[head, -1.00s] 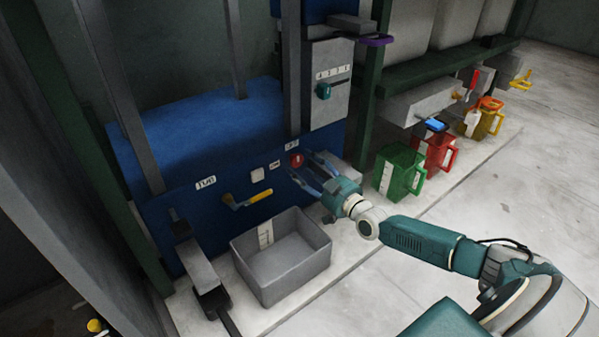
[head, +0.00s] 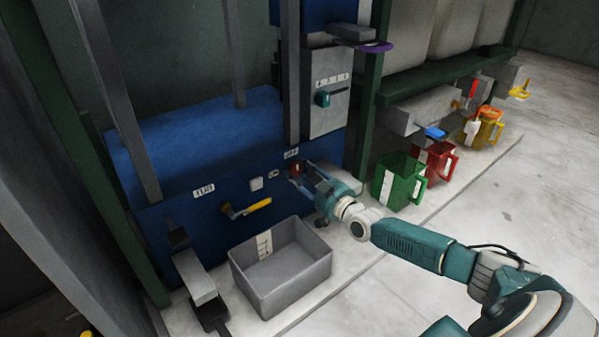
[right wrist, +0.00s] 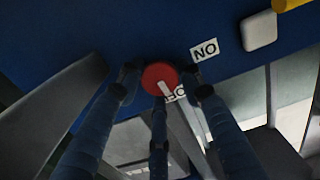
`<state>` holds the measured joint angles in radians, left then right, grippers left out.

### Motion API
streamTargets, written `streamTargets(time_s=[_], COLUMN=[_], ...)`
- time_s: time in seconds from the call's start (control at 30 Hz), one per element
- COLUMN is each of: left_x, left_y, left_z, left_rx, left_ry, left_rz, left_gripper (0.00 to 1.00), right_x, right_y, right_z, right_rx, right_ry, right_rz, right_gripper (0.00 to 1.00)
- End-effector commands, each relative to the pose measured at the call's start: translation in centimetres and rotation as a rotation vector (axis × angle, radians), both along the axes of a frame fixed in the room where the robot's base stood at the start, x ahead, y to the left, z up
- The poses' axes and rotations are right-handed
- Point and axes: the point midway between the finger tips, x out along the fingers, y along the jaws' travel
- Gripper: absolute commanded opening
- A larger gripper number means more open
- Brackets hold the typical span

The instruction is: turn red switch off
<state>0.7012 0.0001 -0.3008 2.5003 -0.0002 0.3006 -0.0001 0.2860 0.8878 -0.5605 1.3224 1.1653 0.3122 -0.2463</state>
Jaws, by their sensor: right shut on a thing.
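The red switch (head: 295,168) is a round knob on the blue press front, below the OFF label (head: 291,153) and right of the ON label (head: 274,174). My right gripper (head: 297,176) is shut on it, partly covering it. In the right wrist view, the red switch (right wrist: 153,72) sits between the blue fingers. Its white mark points toward the partly hidden OFF label (right wrist: 177,94), away from the ON label (right wrist: 205,49). My left gripper is not in view.
A white button (head: 256,184) and a yellow-handled lever (head: 246,208) are left of the switch. A grey bin (head: 282,292) stands below. Green (head: 398,180), red (head: 436,162) and yellow (head: 482,127) jugs stand to the right. The open floor is at lower right.

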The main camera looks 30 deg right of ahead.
Motion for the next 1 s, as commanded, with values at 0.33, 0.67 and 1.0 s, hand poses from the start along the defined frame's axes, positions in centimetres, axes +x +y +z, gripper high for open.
streamTargets(time_s=[0.33, 0.67, 1.0], left_x=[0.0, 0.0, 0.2], left_y=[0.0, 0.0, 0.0], left_z=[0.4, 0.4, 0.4], left_rx=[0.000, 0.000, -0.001], left_ry=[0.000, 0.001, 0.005], left_rz=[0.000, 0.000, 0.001], left_gripper=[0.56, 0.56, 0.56], right_x=[0.0, 0.0, -1.3], right_y=[0.0, 0.0, -0.1], right_z=[-0.1, -0.1, -0.2], right_rx=[0.066, 0.064, 0.063], right_ry=[0.007, 0.007, 0.009], right_rz=[0.000, 0.000, 0.000], right_gripper=[0.10, 0.55, 0.55])
